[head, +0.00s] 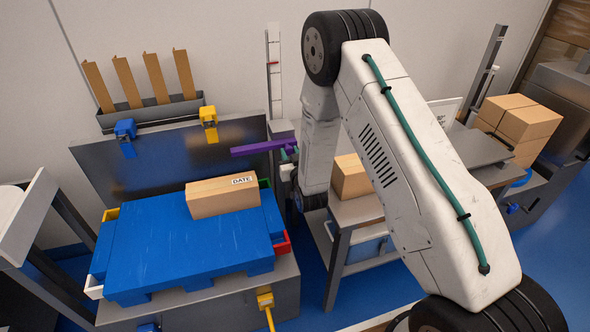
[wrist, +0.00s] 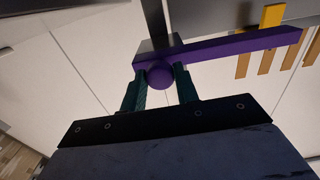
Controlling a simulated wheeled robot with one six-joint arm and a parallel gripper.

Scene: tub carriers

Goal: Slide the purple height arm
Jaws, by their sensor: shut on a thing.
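The purple height arm (head: 262,146) is a long horizontal bar reaching left over the right end of the blue platform. In the wrist view the height arm (wrist: 235,46) runs from the centre to the upper right, with a round purple knob (wrist: 160,75) at its near end. My gripper (wrist: 160,84) has its two dark green fingers on either side of the knob, shut on it. In the head view my gripper (head: 287,158) is at the right end of the bar, partly hidden by my arm. An upright white scale post (head: 274,75) with a red mark stands behind.
A cardboard box (head: 222,197) labelled DATE lies on the blue platform (head: 150,250), below and left of the bar. Blue (head: 125,131) and yellow (head: 208,117) clamps sit on the grey back panel. A side table with a box (head: 350,177) stands to the right.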

